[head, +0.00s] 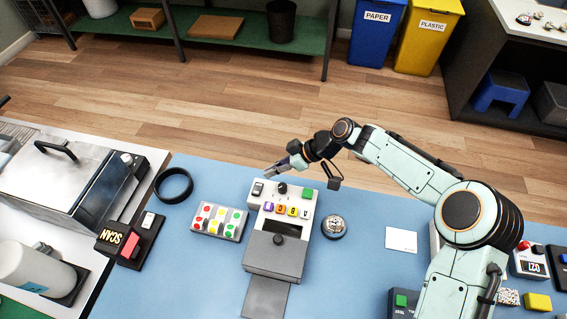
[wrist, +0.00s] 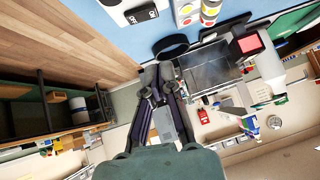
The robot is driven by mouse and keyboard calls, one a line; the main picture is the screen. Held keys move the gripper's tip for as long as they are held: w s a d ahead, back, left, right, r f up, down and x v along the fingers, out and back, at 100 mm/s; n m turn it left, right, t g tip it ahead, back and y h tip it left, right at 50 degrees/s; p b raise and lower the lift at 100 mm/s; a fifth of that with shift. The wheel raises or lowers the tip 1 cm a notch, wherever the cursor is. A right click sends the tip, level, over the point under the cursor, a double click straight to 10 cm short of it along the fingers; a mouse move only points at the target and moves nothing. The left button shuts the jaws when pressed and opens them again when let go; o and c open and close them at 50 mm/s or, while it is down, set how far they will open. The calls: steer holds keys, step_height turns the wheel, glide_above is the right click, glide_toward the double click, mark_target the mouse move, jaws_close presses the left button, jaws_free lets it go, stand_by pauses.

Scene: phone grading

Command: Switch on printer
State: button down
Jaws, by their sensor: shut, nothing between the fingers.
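The printer (head: 276,250) is a white and grey machine on the blue table, in the middle of the head view. Its top panel has a small black rocker switch (head: 258,189) at the left, a black knob, a green button (head: 308,194) and a row of coloured letter buttons. In the wrist view part of the printer (wrist: 117,14) and its dark switch (wrist: 142,13) show at the top edge. My gripper (head: 270,172) is shut and empty, just beyond the printer's far edge near the switch. In the wrist view my gripper (wrist: 158,74) points away from the printer. I cannot tell the switch's position.
Left of the printer are a panel of coloured buttons (head: 218,222), a black ring (head: 174,171) and a SCAN box (head: 112,238) beside a lidded machine (head: 62,170). A silver bell (head: 334,226) stands close right. A white card (head: 401,240) lies farther right.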

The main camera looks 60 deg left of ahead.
mark_target(255, 192)
steer(key=x, duration=0.4)
step_height(255, 192, down, 2)
steer(key=shift+s+d+f, duration=0.1)
steer(key=shift+s+f, duration=0.05)
steer(key=shift+f, duration=0.85)
steer(key=shift+d, duration=0.1)
steer(key=shift+s+d+f+t+y, duration=0.2)
steer(key=shift+f+t+y, duration=0.1)
steer(key=shift+f+t, duration=0.1)
steer(key=shift+a, duration=0.1)
steer(key=shift+w, duration=0.1)
